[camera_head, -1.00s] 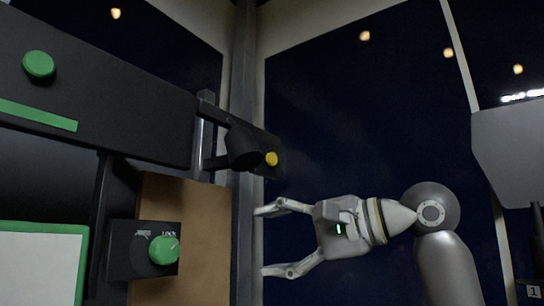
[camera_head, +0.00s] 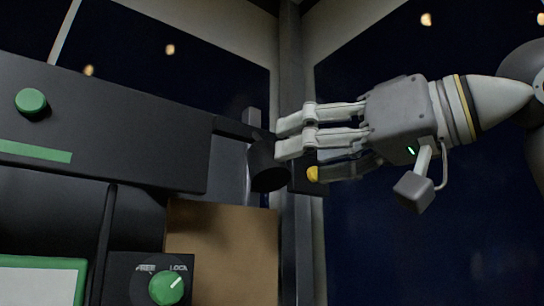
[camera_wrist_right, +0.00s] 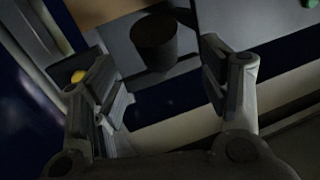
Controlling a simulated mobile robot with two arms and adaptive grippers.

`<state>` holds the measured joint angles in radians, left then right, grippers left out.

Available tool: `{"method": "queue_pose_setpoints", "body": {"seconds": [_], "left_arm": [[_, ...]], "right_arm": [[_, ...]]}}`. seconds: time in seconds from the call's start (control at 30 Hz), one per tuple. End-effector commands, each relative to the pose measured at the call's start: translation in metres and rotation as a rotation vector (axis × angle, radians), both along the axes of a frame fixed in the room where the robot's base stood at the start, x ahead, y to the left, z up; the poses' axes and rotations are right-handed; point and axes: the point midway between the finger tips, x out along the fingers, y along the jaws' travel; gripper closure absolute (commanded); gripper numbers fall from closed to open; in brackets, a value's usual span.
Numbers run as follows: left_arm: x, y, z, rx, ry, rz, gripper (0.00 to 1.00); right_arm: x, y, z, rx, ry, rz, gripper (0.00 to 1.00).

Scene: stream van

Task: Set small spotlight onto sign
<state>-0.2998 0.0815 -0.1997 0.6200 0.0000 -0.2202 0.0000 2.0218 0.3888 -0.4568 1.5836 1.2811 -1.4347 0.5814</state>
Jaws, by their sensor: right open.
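The small spotlight looks to be the short black cylinder (camera_head: 268,168) beside the dark corner post. It also shows in the right wrist view (camera_wrist_right: 153,42), ahead of and between the fingers. A yellow knob (camera_head: 313,174) sits to its right, and shows at left in the wrist view (camera_wrist_right: 78,76). My right gripper (camera_head: 287,138) is open, its fingertips at the cylinder's upper right in the head view; contact cannot be told. I cannot tell for sure which part is the sign. My left gripper is not in view.
A dark panel with a green button (camera_head: 31,102) fills the left. Below are a FREE/LOCK box with a green knob (camera_head: 166,288), a brown board (camera_head: 222,240) and a green-framed white panel (camera_head: 40,285). Dark windows lie behind my right arm.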

Motion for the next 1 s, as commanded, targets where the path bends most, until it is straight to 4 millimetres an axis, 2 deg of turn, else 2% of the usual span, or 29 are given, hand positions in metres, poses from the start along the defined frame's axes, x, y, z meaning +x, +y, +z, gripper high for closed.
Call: {"method": "queue_pose_setpoints", "body": {"seconds": [0.03,0.1,0.4,0.83,1.0], "left_arm": [[-0.001,0.002,0.01,0.002,0.002,-0.001,0.6],[-0.002,0.003,0.017,0.004,0.002,-0.001,0.6],[-0.002,0.003,0.038,0.003,0.003,0.0,0.6],[-0.001,-0.003,0.04,-0.004,0.002,0.002,0.6],[-0.001,-0.003,0.04,-0.004,0.001,0.001,0.6]], "right_arm": [[0.007,0.008,0.004,-0.003,0.004,0.001,0.32],[0.017,0.018,0.004,-0.002,0.004,0.001,0.32],[0.048,0.052,0.003,0.001,0.004,0.001,0.32],[0.054,0.058,0.0,0.003,0.003,0.0,0.32],[0.054,0.058,0.0,0.003,0.003,-0.001,0.53]]}}
